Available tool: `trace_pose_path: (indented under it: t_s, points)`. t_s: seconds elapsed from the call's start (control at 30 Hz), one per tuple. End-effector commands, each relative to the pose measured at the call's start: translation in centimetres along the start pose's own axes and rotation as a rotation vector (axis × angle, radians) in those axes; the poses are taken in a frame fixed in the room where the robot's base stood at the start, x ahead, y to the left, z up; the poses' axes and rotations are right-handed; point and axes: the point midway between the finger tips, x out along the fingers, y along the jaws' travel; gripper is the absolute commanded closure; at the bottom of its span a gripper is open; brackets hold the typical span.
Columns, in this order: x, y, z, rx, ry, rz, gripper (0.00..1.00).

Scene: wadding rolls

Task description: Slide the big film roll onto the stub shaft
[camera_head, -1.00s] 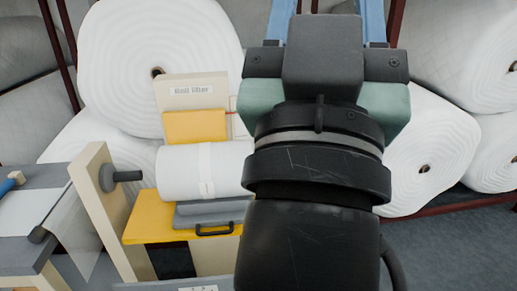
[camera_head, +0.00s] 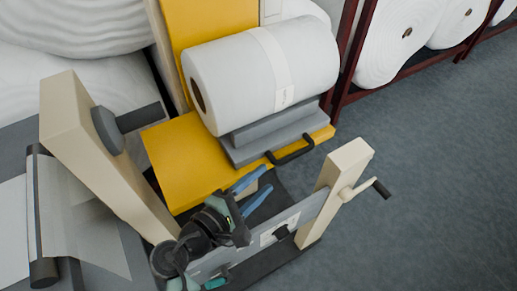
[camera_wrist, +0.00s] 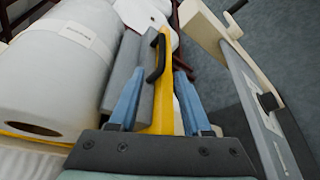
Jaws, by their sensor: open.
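The big white film roll (camera_head: 265,75) lies on its side on a grey cradle (camera_head: 275,137) over a yellow platform (camera_head: 185,165). Its dark core hole faces left, toward the dark stub shaft (camera_head: 140,117) on a beige post (camera_head: 105,165); roll and shaft are apart. A black handle (camera_head: 290,151) is on the platform's front side. My gripper (camera_head: 268,178) is open and empty, below the handle in the picture. In the wrist view, the handle (camera_wrist: 157,58) lies ahead between the blue fingers, and the roll (camera_wrist: 55,75) is at left.
A grey rail (camera_head: 300,212) with a beige end post (camera_head: 343,178) and hand crank (camera_head: 380,187) stands close to my gripper. White rolls in dark red racks (camera_head: 395,40) are behind. A clear sheet (camera_head: 85,215) hangs at left. Grey floor is free at right.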

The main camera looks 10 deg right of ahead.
Motion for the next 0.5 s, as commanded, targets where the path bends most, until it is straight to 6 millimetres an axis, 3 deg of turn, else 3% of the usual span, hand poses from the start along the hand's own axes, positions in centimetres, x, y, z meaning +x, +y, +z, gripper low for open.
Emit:
trace_pose_path:
  t_s: [0.23, 0.5]
  points:
    - [2.0, -0.5, 0.1, -0.028, -0.015, 0.001, 0.52]
    - [7.7, -0.5, 0.2, -0.024, -0.013, 0.000, 0.52]
